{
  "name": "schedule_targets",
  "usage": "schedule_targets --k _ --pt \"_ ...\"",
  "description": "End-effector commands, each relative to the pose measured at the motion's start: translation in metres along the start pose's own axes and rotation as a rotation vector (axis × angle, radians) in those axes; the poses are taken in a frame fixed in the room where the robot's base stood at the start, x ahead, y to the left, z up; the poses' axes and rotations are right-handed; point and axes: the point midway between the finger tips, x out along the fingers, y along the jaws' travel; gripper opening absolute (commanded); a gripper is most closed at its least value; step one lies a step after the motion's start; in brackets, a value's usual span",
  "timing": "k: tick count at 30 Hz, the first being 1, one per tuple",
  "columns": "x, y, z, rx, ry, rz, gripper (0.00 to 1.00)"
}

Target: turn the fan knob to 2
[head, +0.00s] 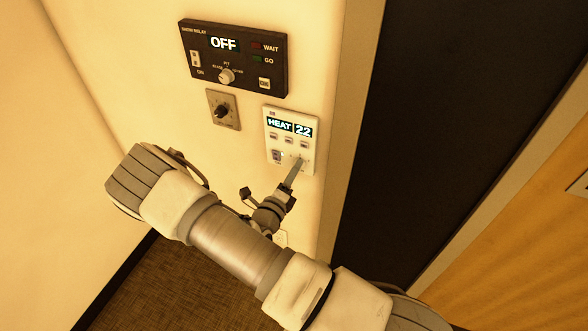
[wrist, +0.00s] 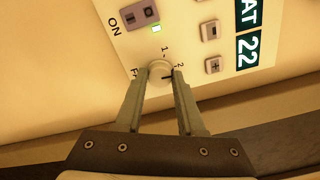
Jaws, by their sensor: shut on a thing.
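The fan knob (wrist: 158,67) is a small round pale knob at the lower corner of a white thermostat panel (head: 279,119). Marks "1" and "2" and a partly covered label starting with "F" surround it. A short dark line on the knob points right in the wrist view, roughly toward the "2"; its exact alignment is hard to tell. My gripper (wrist: 162,73) is shut on the knob, one finger on each side. In the head view my gripper (head: 299,163) reaches the panel's lower right and hides the knob.
The panel display (head: 289,127) reads "HEAT 22". Above it are a black relay box (head: 265,75) showing "OFF" and a small grey plate with a dark knob (head: 222,111). A door frame (head: 346,130) stands close to the right.

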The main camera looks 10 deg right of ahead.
Motion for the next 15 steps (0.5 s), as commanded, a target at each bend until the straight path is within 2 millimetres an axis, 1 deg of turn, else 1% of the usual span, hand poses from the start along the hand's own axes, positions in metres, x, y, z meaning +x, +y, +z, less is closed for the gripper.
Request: schedule_targets --k 6,15 --pt "-0.0004 0.0 -0.0002 -0.065 0.0 0.0 0.0" --pt "-0.0003 0.0004 -0.0004 -0.084 0.001 0.0 0.0"
